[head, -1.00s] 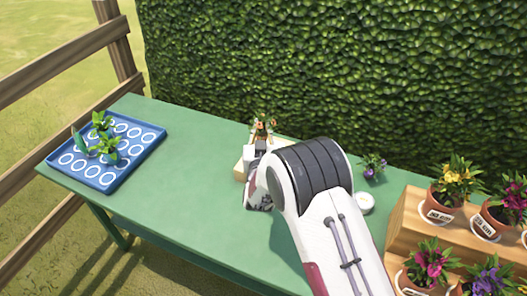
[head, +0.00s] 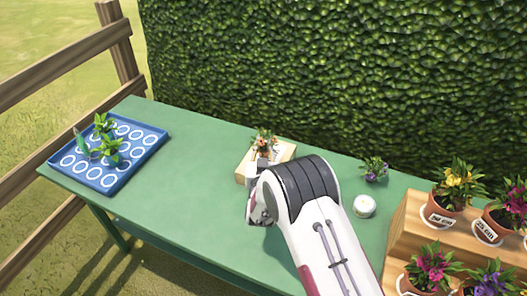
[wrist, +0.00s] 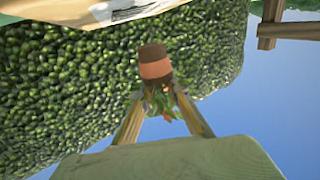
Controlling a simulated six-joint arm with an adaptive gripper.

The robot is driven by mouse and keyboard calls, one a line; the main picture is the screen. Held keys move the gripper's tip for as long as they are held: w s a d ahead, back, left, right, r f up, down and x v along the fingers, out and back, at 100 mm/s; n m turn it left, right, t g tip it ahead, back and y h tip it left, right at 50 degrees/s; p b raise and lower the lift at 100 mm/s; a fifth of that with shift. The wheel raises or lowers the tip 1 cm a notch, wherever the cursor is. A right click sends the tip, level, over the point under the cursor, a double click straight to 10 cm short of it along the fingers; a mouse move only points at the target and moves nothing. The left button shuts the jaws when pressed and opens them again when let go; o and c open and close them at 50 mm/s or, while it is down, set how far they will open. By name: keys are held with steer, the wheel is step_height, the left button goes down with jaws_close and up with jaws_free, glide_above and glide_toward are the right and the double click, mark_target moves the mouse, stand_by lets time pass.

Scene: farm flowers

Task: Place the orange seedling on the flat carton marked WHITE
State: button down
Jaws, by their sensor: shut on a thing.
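My gripper (head: 261,163) is shut on the orange seedling (head: 265,142). In the wrist view, my gripper's fingers (wrist: 160,103) close on its leafy part (wrist: 163,100), and its brown root plug with an orange band (wrist: 154,63) points toward the top of the picture. The flat, pale carton (head: 284,152) lies on the table behind my gripper, and the seedling overlaps it in the head view. At the top of the wrist view, the carton (wrist: 60,12) shows part of a label, which I cannot read. A gap shows between plug and carton there.
A blue tray (head: 151,147) with several green plants is at the left of the green table (head: 190,190). A purple seedling (head: 374,168) and a round white item (head: 364,206) stand to the right. Potted flowers fill a wooden stand (head: 420,235) at the right. A hedge (head: 330,80) stands behind.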

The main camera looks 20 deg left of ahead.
mark_target(263, 155)
steer(key=shift+f, duration=1.7)
steer(key=shift+f, duration=0.2)
steer(key=c, duration=2)
jaws_free()
steer(key=shift+o, duration=0.2)
steer(key=shift+r, duration=0.2)
steer(key=v, duration=1.2)
